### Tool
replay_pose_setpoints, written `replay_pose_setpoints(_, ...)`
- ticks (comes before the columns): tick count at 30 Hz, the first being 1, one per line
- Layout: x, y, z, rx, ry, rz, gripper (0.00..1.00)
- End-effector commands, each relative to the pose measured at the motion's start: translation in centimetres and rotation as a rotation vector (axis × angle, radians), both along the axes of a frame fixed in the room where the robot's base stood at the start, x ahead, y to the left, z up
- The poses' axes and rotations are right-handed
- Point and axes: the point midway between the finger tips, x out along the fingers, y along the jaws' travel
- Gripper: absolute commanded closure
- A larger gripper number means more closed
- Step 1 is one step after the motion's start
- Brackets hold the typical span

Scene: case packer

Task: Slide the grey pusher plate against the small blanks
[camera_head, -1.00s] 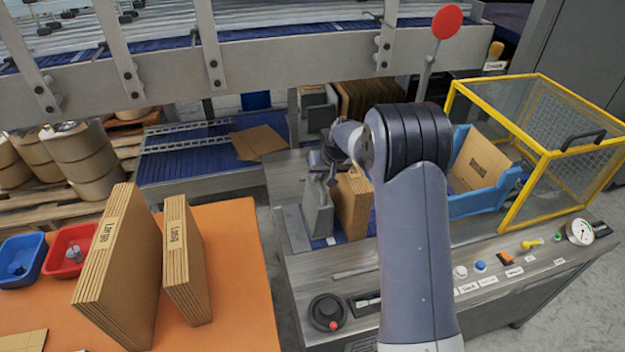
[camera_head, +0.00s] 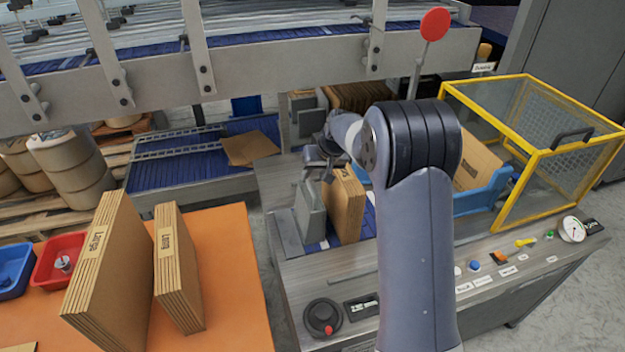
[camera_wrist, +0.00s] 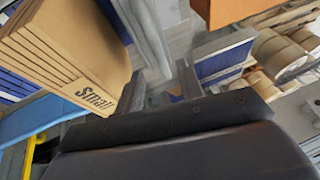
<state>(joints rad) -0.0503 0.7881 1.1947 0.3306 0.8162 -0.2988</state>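The grey pusher plate (camera_head: 311,208) stands upright on the machine deck in the head view, just left of the small blanks (camera_head: 347,205). The blanks are an upright brown cardboard stack; their "Small" print shows in the wrist view (camera_wrist: 75,60). Any gap between plate and blanks is too narrow to judge. My gripper (camera_head: 324,168) is over the top of the plate, pointing down, partly hidden by my arm. In the wrist view my gripper's fingers (camera_wrist: 162,90) stand apart, beside the blanks, with blurred grey surface between them. Contact with the plate cannot be told.
Large blanks (camera_head: 110,265) stand on the orange table (camera_head: 235,290) at left. A blue holder (camera_head: 482,200) and a yellow-framed guard (camera_head: 540,150) are at right. A control panel with knobs (camera_head: 475,266) runs along the front. A conveyor beam (camera_head: 280,70) crosses behind.

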Motion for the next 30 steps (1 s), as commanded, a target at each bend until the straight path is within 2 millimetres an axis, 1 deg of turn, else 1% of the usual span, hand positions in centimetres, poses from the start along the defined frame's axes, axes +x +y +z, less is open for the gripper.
replay_pose_setpoints(1, -0.3, -0.3, 0.9, 0.0, -0.004, 0.0, 0.64)
replay_pose_setpoints(6, -1.4, -1.1, 3.7, 0.0, -0.003, -0.001, 0.64)
replay_pose_setpoints(9, -1.9, -1.5, 5.0, -0.001, -0.002, -0.001, 0.64)
replay_pose_setpoints(12, -2.2, -1.7, 5.8, -0.001, -0.001, -0.001, 0.64)
replay_pose_setpoints(16, -2.4, -1.8, 6.2, -0.001, 0.0, 0.0, 0.64)
replay_pose_setpoints(24, -2.4, -1.7, 6.2, -0.002, 0.0, 0.0, 0.64)
replay_pose_setpoints(26, -2.5, -1.4, 6.0, -0.016, 0.002, 0.004, 0.64)
replay_pose_setpoints(30, -3.3, 0.1, 5.2, -0.114, 0.002, 0.018, 0.64)
